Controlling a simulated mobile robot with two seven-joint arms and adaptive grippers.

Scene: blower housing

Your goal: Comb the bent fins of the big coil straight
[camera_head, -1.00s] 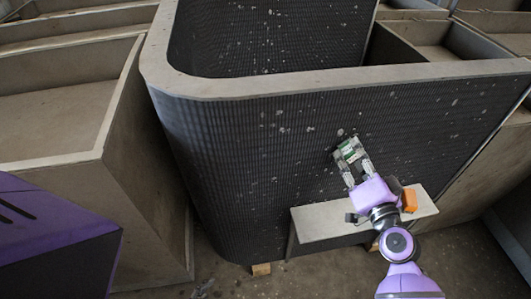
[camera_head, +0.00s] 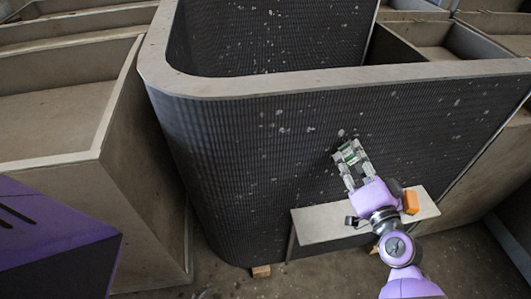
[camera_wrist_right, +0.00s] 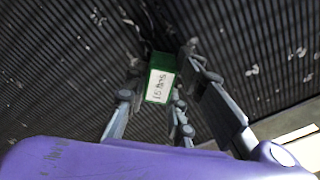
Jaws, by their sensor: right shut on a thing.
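The big coil (camera_head: 225,160) is a tall dark finned block with a rounded corner and a grey top rim. Pale bent spots are scattered over its face, and the fins also fill the right wrist view (camera_wrist_right: 55,75). My right gripper (camera_head: 350,155) is shut on a small green fin comb with a white label (camera_wrist_right: 159,82). The comb is at the coil face; its far end is hidden, so I cannot tell whether its teeth are in the fins. My left gripper is not in view.
A grey ledge (camera_head: 320,225) stands before the coil, under my right arm. Small wooden blocks (camera_head: 261,271) sit beneath the coil. A large grey open bin (camera_head: 60,150) stands at left, and more bins (camera_head: 430,40) stand behind. Bare floor shows in front.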

